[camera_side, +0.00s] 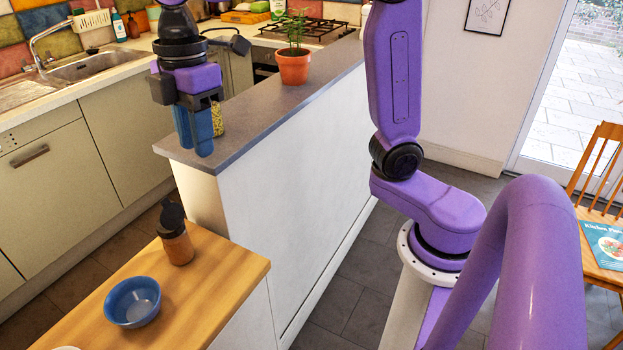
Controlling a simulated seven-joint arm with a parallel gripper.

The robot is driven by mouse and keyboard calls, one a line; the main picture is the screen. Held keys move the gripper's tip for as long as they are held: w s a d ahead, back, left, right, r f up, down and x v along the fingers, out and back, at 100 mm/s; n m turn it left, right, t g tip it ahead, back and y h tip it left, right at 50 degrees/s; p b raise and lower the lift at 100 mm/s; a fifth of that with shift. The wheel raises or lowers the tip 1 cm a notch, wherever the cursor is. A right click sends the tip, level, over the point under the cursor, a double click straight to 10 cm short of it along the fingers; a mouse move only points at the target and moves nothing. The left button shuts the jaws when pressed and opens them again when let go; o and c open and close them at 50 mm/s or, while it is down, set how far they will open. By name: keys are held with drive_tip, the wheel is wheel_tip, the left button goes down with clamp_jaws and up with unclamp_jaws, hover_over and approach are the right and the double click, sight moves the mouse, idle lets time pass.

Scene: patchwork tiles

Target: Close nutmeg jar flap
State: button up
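A jar with a brown body (178,248) and a dark lid, which looks like the nutmeg jar, stands upright at the back of the wooden worktop. A dark flap (171,208) seems to stick up from its lid, but the hinge is too small to make out. My gripper (199,150) points down with its blue fingers side by side and no clear gap between them. It is above and slightly right of the jar in the picture, apart from it, by the end of the grey counter. Nothing shows in its fingers.
A blue bowl (132,302) sits on the wooden worktop (222,280) in front of the jar. A yellow-patterned item (217,120) is partly hidden behind my fingers on the grey counter (262,108). A potted plant (294,68) stands farther back. Bare worktop lies right of the bowl.

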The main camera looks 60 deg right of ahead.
drive_tip(key=s+d+f+m, duration=0.1)
drive_tip(key=s+d+f, duration=0.3)
drive_tip(key=s, duration=0.3)
drive_tip(key=s+d+f+m+y, duration=0.1)
drive_tip(key=s+d+f, duration=0.3)
drive_tip(key=s, duration=0.3)
drive_tip(key=shift+s+d+f, duration=0.25)
drive_tip(key=shift+s+f, duration=0.1)
drive_tip(key=shift+f, duration=0.15)
drive_tip(key=o, duration=0.3)
drive_tip(key=w+a+r+m+t+h, duration=0.1)
drive_tip(key=w+a+r+m+t, duration=0.1)
drive_tip(key=w+a+r+m, duration=0.5)
drive_tip(key=w+a+r+m+t, duration=0.2)
drive_tip(key=w+a+r+m, duration=0.15)
drive_tip(key=w, duration=0.55)
drive_tip(key=m, duration=0.4)
approach(165, 201)
drive_tip(key=shift+h, duration=0.3)
drive_tip(key=x, duration=0.7)
drive_tip(key=shift+a+f, duration=0.2)
drive_tip(key=shift+f, duration=0.2)
